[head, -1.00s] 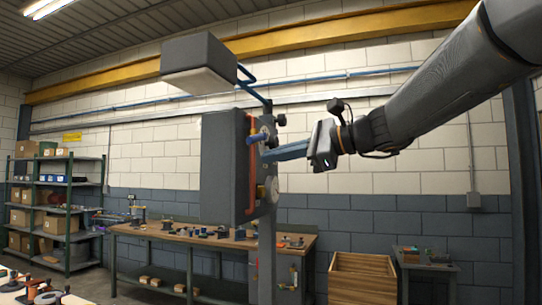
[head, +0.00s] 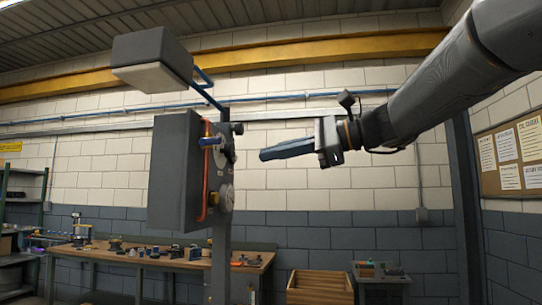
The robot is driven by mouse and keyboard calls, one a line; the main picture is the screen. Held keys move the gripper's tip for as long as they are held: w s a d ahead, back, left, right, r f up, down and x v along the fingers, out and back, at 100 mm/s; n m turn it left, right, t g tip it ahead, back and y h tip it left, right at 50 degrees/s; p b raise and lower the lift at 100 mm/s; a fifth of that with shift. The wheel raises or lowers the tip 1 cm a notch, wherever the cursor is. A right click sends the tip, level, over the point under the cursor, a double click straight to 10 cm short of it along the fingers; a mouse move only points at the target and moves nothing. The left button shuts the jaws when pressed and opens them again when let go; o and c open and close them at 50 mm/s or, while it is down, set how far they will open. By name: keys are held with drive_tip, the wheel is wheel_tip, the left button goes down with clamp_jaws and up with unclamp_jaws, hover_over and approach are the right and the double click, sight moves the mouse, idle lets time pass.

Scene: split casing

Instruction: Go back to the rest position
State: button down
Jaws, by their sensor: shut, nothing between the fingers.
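My gripper (head: 264,155) is in the middle of the head view, at the end of my arm coming in from the upper right. Its blue fingers are together and point left, with nothing between them. A dark grey casing (head: 172,170) on an upright post (head: 222,255) stands to the left of it. The casing's right side carries a red pipe (head: 208,170), a blue handle (head: 211,141) and round fittings. A gap with wall behind it shows between my fingertips and these fittings.
A grey box with a pale underside (head: 152,62) hangs above the casing on a blue bent tube. A workbench (head: 120,255) with small parts stands behind. A wooden crate (head: 318,290), a small table (head: 380,275) and a notice board (head: 512,155) are to the right.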

drive_tip(key=d+f+n+h, duration=0.1)
drive_tip(key=d+f+h, duration=0.2)
drive_tip(key=f, duration=0.8)
drive_tip(key=d+f+g+h, duration=0.1)
drive_tip(key=d+f+h, duration=0.1)
drive_tip(key=f, duration=0.9)
drive_tip(key=d+f+n+h, duration=0.1)
drive_tip(key=d+f+h, duration=0.2)
drive_tip(key=f, duration=0.8)
drive_tip(key=s+d+f+n+g+h, duration=0.1)
drive_tip(key=s+d+f+n+h, duration=0.1)
drive_tip(key=s+f, duration=0.4)
drive_tip(key=s+d+f+n+g+h, duration=0.1)
drive_tip(key=s+d+f+n+h, duration=0.2)
drive_tip(key=f, duration=0.8)
drive_tip(key=s+d+f+n+g+h, duration=0.1)
drive_tip(key=s+d+f+n+h, duration=0.1)
drive_tip(key=s+d+f+n, duration=0.3)
drive_tip(key=s+d+f, duration=0.2)
drive_tip(key=s+f, duration=0.1)
drive_tip(key=s, duration=0.1)
drive_tip(key=shift+d+f+n, duration=0.25)
drive_tip(key=shift+d+n, duration=0.1)
drive_tip(key=shift+n, duration=0.05)
